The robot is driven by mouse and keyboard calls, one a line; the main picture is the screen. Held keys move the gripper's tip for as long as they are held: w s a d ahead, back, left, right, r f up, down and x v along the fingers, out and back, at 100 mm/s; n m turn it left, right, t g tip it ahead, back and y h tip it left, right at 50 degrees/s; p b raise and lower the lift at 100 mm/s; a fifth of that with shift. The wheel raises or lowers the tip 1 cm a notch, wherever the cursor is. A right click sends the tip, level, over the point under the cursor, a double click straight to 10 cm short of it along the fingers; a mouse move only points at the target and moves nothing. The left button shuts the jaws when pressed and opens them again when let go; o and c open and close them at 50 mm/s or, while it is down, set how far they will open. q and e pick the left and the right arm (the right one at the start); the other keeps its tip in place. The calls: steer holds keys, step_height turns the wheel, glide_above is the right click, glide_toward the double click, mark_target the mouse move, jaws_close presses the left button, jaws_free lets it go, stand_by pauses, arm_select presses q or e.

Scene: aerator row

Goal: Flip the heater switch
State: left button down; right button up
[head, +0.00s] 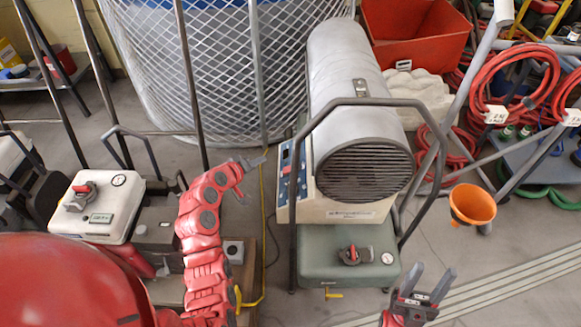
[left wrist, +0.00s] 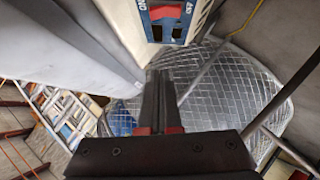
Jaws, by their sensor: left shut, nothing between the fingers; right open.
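The heater (head: 345,75) is a grey cylinder with a dark round grille on a cream base. Its blue switch panel (head: 284,178) with red parts is on the left side of the base. In the left wrist view a red rocker switch (left wrist: 166,12) sits on the blue panel at the top edge, partly cut off; its position is unclear. My left gripper (head: 254,163) is shut and empty, just left of the panel and apart from it. Its closed fingers (left wrist: 160,76) point up below the panel in the left wrist view. My right gripper (head: 420,287) is open and empty at the lower right.
A dark tube frame (head: 375,102) surrounds the heater front. A green tank (head: 340,265) with a red-handled valve is below. A mesh-covered tank (head: 225,60) stands behind. A white-topped unit (head: 95,205) is at left. An orange funnel (head: 472,204) and red hoses (head: 515,75) are at right.

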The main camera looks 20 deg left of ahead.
arm_select(q)
steer(key=shift+s+d+f+g+h, duration=0.2)
steer(key=shift+d+f+g+h, duration=0.2)
steer(key=shift+d, duration=0.15)
steer(key=shift+w, duration=0.1)
steer(key=b+x, duration=0.1)
steer(key=x, duration=0.3)
steer(key=d+b+x, duration=0.1)
steer(key=x, duration=0.3)
steer(key=s+f+b+x, duration=0.1)
steer(key=x, duration=0.3)
steer(key=shift+s+d, duration=0.15)
steer(key=shift+d, duration=0.05)
steer(key=shift+d+f, duration=0.35)
